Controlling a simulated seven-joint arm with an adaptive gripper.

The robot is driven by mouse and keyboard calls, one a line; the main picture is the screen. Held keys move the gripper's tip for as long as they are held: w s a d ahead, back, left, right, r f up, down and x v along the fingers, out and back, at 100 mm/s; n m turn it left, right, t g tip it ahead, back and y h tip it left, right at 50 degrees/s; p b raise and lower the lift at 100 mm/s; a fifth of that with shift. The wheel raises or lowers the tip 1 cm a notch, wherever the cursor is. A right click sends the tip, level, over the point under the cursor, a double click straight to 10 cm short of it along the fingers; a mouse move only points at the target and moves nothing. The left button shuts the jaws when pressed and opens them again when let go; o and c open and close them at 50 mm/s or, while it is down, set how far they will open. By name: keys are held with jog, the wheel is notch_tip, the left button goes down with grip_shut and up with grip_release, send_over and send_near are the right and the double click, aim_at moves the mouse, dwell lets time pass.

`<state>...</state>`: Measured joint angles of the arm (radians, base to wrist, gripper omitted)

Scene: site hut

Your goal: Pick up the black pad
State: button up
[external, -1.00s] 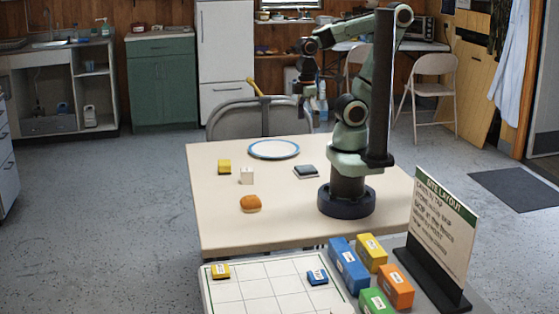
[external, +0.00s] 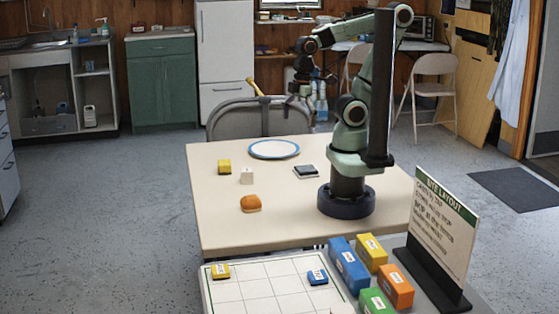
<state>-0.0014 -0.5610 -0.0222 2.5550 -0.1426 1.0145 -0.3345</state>
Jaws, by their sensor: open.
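The black pad (external: 306,170) appears as a small, flat, dark-topped square with a lighter edge. It lies on the cream table (external: 215,215), left of my arm's base. My gripper (external: 301,92) is raised well above the far side of the table, over the back edge as seen in the picture. It is open, with nothing seen between its fingers, and it is far from the pad.
A blue-rimmed plate (external: 274,149), a yellow block (external: 224,167), a white cube (external: 247,176) and an orange bun-like item (external: 250,203) share the table. A sign (external: 443,230), colored blocks and a white grid board (external: 255,290) stand in front.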

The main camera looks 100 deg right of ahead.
jog(key=w+d+f+n+t, duration=0.1)
jog(key=w+d+n+t, duration=0.1)
jog(key=w+d+n, duration=0.45)
jog(key=w+d+f+m+h, duration=0.1)
jog(key=w+d+f+m, duration=0.2)
jog(key=d+f, duration=0.35)
jog(key=m+g, duration=0.4)
jog(key=m, duration=0.4)
send_over(306, 168)
jog(key=f, duration=1)
jog(key=shift+w+a+f, duration=0.2)
jog(key=shift+w+f, duration=0.1)
jog(key=shift+f, duration=0.05)
jog(key=shift+s+f, duration=0.15)
jog(key=shift+s, duration=0.2)
jog(key=shift+f, duration=0.4)
notch_tip(306, 168, down, 6)
jog(key=shift+r, duration=0.1)
